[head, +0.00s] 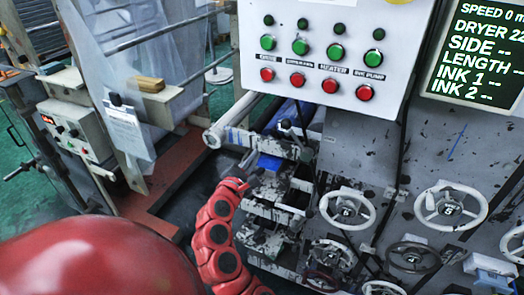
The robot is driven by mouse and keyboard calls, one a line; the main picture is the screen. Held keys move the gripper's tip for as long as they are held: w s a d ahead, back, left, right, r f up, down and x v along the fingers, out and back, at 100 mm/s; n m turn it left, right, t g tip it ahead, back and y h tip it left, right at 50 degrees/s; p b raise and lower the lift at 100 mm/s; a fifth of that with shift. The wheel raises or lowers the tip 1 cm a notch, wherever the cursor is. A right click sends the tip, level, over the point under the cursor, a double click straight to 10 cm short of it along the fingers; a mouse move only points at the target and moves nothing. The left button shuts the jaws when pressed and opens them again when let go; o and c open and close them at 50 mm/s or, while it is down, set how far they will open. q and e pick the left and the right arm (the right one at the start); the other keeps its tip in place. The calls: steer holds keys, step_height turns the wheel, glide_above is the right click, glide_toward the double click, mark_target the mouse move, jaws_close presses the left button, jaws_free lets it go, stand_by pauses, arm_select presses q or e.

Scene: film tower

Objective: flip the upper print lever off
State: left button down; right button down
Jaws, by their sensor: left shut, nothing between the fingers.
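My left gripper (249,158) is at the end of the red arm, in front of the print unit in the middle of the head view. It is small, dark and shut, with nothing seen in it. A blue block (269,162) shows just right of the fingertips, on the upper part of the print unit (268,213). It may belong to the upper print lever, but I cannot tell for sure. Whether the fingers touch it cannot be made out. No lever handle shows clearly. My right gripper is not in view.
A button panel (318,20) with green and red buttons hangs above right. A dark display (480,50) is beside it. Several handwheels, one white (348,208), stick out at right. A white roller (232,116) lies behind the gripper. A control box (75,130) stands left.

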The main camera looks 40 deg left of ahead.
mark_target(297, 140)
arm_select(q)
steer(key=w+r+p, duration=0.2)
steer(key=w+p, duration=0.2)
steer(key=w, duration=0.6)
steer(key=shift+w+r+p, duration=0.2)
steer(key=shift+p, duration=0.2)
steer(key=shift+d+r, duration=0.1)
steer(key=shift+w+d+r+m, duration=0.1)
steer(key=shift+d+r+m, duration=0.1)
steer(key=shift+m, duration=0.1)
